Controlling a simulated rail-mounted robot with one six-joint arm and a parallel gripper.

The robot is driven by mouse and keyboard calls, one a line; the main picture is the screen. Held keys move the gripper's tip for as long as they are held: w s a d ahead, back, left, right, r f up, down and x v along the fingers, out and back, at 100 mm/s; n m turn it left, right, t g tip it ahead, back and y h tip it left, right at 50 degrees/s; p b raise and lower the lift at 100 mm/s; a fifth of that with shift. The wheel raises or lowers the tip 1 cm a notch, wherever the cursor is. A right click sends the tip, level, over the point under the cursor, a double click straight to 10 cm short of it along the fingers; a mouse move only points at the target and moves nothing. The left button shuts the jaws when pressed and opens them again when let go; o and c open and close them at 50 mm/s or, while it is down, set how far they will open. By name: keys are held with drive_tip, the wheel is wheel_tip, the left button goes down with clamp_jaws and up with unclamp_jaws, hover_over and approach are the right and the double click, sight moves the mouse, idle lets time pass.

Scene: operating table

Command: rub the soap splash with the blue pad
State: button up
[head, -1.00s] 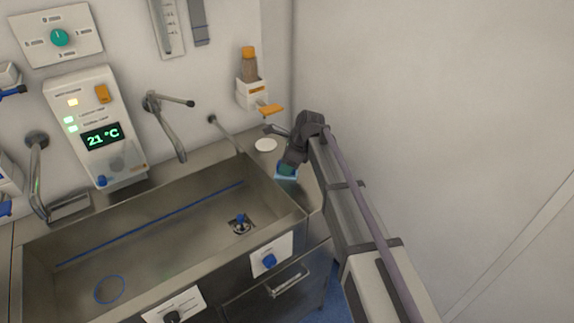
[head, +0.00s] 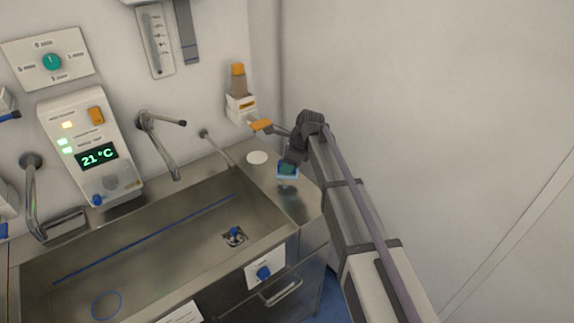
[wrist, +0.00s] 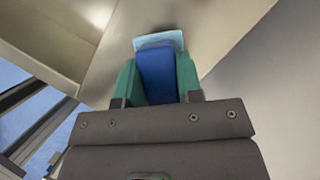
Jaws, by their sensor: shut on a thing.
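My gripper (head: 288,165) is shut on the blue pad, with its fingers on either side of it. In the head view the pad's light-blue lower edge (head: 287,176) shows over the steel counter to the right of the sink, seemingly a little above the surface. In the wrist view the pad (wrist: 157,72) sits between the green fingers of my gripper (wrist: 158,80), its light-blue end pointing away. A flat white round patch (head: 257,157) lies on the counter left of the pad, apart from it. It may be the soap splash; I cannot tell for sure.
The steel sink (head: 150,262) with its drain (head: 234,236) is left of the pad. A soap dispenser (head: 240,105) with an orange lever hangs on the wall behind the white patch. A tap (head: 160,140) stands over the sink. A plain wall is close on the right.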

drive_tip(key=shift+r+p, duration=0.6)
drive_tip(key=shift+r, duration=0.55)
wheel_tip(320, 180, up, 3)
drive_tip(key=p, duration=0.3)
drive_tip(key=shift+r, duration=0.1)
